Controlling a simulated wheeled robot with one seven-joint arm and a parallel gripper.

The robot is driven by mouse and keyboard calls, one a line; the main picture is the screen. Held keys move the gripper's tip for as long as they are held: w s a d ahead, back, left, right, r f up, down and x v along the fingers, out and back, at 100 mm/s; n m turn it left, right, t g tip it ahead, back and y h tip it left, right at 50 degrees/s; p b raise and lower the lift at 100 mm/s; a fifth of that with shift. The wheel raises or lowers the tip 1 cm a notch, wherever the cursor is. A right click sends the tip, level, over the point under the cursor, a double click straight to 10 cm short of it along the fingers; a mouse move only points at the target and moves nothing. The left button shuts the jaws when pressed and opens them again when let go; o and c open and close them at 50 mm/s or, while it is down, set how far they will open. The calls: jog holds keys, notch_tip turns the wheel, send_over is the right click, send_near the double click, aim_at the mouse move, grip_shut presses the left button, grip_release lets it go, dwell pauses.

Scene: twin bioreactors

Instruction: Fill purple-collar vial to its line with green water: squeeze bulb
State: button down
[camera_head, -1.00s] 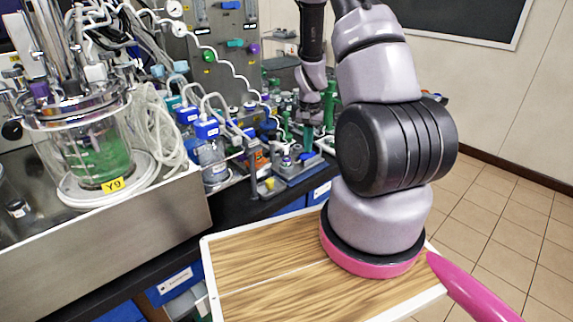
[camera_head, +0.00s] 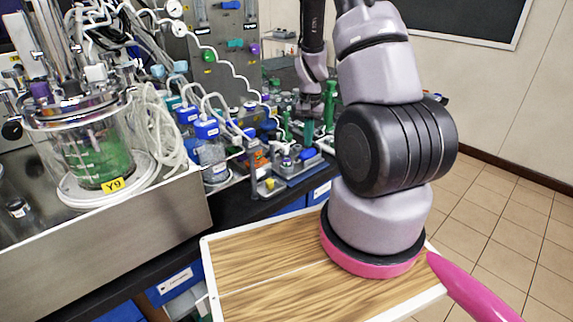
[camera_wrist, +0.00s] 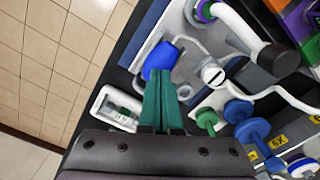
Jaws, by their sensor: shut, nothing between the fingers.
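My gripper (camera_wrist: 160,82) is shut, its green fingers together with nothing between them. In the wrist view the fingertips lie close beside a blue rounded piece (camera_wrist: 160,56), which looks like the squeeze bulb; I cannot tell whether they touch it. In the head view my gripper (camera_head: 308,132) points down over the bench's back part. A purple ring (camera_wrist: 205,11) shows at the top of the wrist view, perhaps the vial's collar. A small purple-topped piece (camera_head: 287,161) stands on the bench rack. The vial's line and liquid level cannot be made out. Green liquid (camera_head: 98,160) fills part of the Y9 glass vessel.
Blue-and-green knobbed fittings (camera_wrist: 238,111) and white tubing crowd the right of the wrist view. A small white device (camera_wrist: 118,108) sits left of my fingers. Blue-capped bottles (camera_head: 211,155) stand left of the rack. The floor (camera_wrist: 45,70) beyond the bench edge is clear.

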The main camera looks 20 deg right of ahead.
jog(key=shift+r, duration=2.5)
jog(key=s+a+r+n+t+y, duration=0.1)
jog(key=s+a+r+t, duration=0.2)
jog(key=r, duration=0.7)
jog(key=s+a+r+n+t, duration=0.15)
jog(key=a+r, duration=0.35)
jog(key=r, duration=0.5)
jog(key=s+a+r+n+t+y, duration=0.1)
jog(key=s+a+r, duration=0.4)
jog(key=s+r, duration=0.6)
jog(key=s+t, duration=0.1)
jog(key=s, duration=0.3)
jog(key=shift+a+r+t, duration=0.2)
jog(key=shift+r+t, duration=0.15)
jog(key=shift+r, duration=0.05)
jog(key=c, duration=1.5)
grip_release()
jog(key=shift+c, duration=0.2)
